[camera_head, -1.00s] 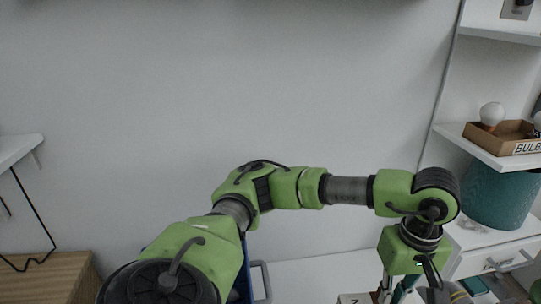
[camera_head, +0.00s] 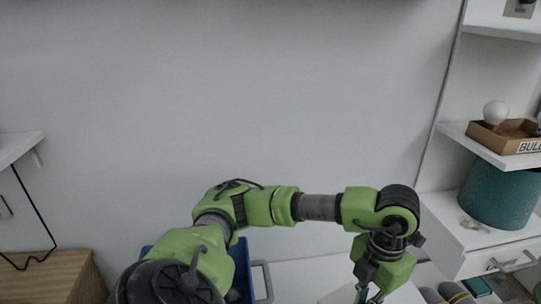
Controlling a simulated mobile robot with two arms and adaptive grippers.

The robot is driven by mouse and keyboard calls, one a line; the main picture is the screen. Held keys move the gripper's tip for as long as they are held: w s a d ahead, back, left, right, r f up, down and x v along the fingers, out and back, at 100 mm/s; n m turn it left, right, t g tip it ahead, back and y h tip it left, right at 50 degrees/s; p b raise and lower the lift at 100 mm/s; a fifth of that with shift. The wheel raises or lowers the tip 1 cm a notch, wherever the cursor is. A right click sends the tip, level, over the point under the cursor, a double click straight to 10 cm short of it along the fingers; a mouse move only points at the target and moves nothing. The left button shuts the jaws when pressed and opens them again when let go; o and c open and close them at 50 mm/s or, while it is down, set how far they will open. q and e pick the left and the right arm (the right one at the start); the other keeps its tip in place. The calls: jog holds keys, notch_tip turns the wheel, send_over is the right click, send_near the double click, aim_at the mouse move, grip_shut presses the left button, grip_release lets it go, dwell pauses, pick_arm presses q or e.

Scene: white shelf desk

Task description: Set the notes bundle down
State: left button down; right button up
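My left arm comes in from the lower left, and its gripper (camera_head: 369,297) points down at the bottom edge, right of centre. The frame cuts off its fingertips, so I cannot tell whether they are open or shut. A small teal patch shows between the fingers; I cannot tell whether it is the notes bundle or part of the gripper. A pale flat piece (camera_head: 337,294) lies just left of the gripper on the white desk (camera_head: 300,272). I cannot clearly identify the notes bundle. My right gripper is not in view.
A blue bin (camera_head: 242,268) stands behind my arm. A wooden cabinet (camera_head: 50,280) is at the lower left. At right are a drawer unit (camera_head: 470,258), a teal pot (camera_head: 498,195) and a cardboard bulb box (camera_head: 505,138) on a shelf. Several grey items lie at lower right.

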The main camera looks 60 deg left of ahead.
aim_at(343, 303)
pick_arm(q)
jog(key=n, duration=0.2)
jog(key=a+n, duration=0.1)
jog(key=n, duration=0.1)
jog(key=shift+s+f, duration=0.3)
jog(key=shift+f, duration=0.1)
jog(key=n, duration=0.4)
jog(key=a+f+n, duration=0.1)
jog(key=n, duration=0.1)
jog(key=shift+s, duration=0.35)
jog(key=n, duration=0.3)
jog(key=a+f+n, duration=0.1)
jog(key=n, duration=0.1)
jog(key=shift+s+a, duration=0.1)
jog(key=shift+s, duration=0.3)
jog(key=n, duration=0.3)
jog(key=shift+s+a+f+b, duration=0.1)
jog(key=shift+a+f+b, duration=0.05)
jog(key=shift+a+b, duration=0.15)
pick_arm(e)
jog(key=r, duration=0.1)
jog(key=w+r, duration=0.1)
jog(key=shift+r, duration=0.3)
